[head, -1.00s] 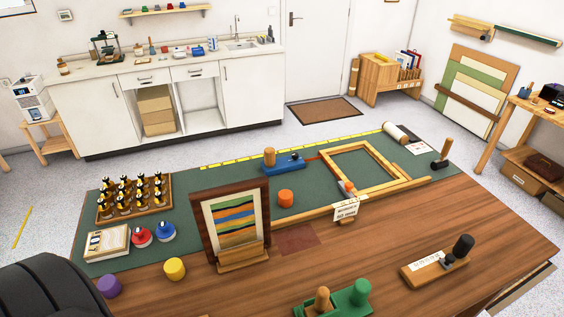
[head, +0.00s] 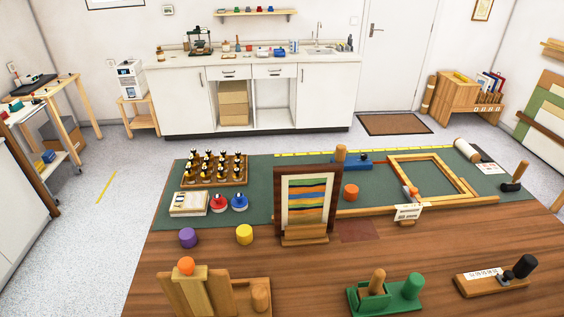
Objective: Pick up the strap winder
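A blue device with an upright wooden handle (head: 352,161) lies at the back of the green mat, just left of the wooden frame (head: 432,178). It looks like the strap winder, though no label shows on it. The framed striped print (head: 307,200) stands in front and to its left and hides a little of its surroundings. Neither of my grippers is in view.
An orange cylinder (head: 351,192) stands in front of the blue device. A green block with a wooden peg (head: 385,292), a wooden stand with an orange knob (head: 187,287) and a black-handled tool (head: 497,276) sit along the near edge. The wooden tabletop (head: 330,270) has bare room between them.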

